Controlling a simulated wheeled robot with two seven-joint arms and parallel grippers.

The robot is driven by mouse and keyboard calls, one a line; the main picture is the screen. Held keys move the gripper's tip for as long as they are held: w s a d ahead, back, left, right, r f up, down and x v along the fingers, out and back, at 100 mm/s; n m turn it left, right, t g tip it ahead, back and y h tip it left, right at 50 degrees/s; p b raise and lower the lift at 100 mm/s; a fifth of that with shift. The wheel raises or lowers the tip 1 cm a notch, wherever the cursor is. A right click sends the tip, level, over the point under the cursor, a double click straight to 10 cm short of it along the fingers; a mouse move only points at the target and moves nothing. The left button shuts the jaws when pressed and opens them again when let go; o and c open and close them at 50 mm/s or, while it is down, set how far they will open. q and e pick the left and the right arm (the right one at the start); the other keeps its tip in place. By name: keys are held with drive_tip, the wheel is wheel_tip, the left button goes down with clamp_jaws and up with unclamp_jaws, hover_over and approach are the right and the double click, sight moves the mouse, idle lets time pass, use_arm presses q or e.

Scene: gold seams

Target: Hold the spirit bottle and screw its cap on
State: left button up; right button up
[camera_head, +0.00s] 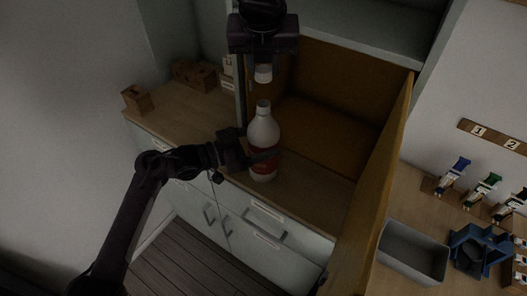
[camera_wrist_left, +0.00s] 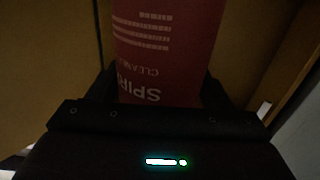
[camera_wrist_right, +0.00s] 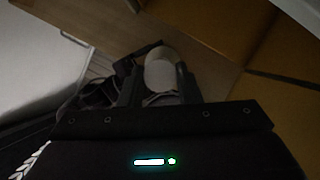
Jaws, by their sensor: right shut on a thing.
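The spirit bottle (camera_head: 263,134), white with a red label, stands upright on the wooden counter, its narrow top uncapped. My left gripper (camera_head: 262,158) is at label height, with its fingers on both sides of the bottle. The left wrist view shows the red label (camera_wrist_left: 168,45) between the fingers; whether they press on it I cannot tell. My right gripper (camera_head: 263,62) points down above the bottle and is shut on the white cap (camera_head: 263,74). A clear gap separates the cap from the bottle's top. The right wrist view shows a pale rounded shape (camera_wrist_right: 161,73) between the fingers.
An open wooden cabinet door (camera_head: 383,185) stands to the right of the bottle. Brown boxes (camera_head: 137,99) sit at the counter's left. A grey bin (camera_head: 413,253), a blue holder (camera_head: 476,248) and several small bottles are at the right.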

use_arm(q)
drive_tip(key=c, duration=0.9)
use_arm(e)
hover_over(264, 103)
drive_tip(key=shift+s+f, duration=0.2)
drive_tip(key=shift+f, duration=1.05)
drive_tip(key=shift+s+f, duration=0.15)
drive_tip(key=shift+f, duration=1.05)
drive_tip(key=shift+f, duration=0.1)
drive_tip(key=shift+f, duration=0.8)
drive_tip(key=shift+f, duration=0.55)
use_arm(q)
drive_tip(key=c, duration=0.5)
use_arm(e)
drive_tip(key=shift+a, duration=0.1)
drive_tip(key=m+h, duration=0.1)
drive_tip(key=m, duration=0.3)
drive_tip(key=shift+a+f+h, duration=0.1)
drive_tip(key=shift+a+h, duration=0.05)
drive_tip(key=shift+h, duration=0.25)
drive_tip(key=m+g+h, duration=0.1)
drive_tip(key=m, duration=0.3)
drive_tip(key=shift+w, duration=0.1)
drive_tip(key=shift+m+h, duration=0.4)
drive_tip(key=shift+m, duration=0.5)
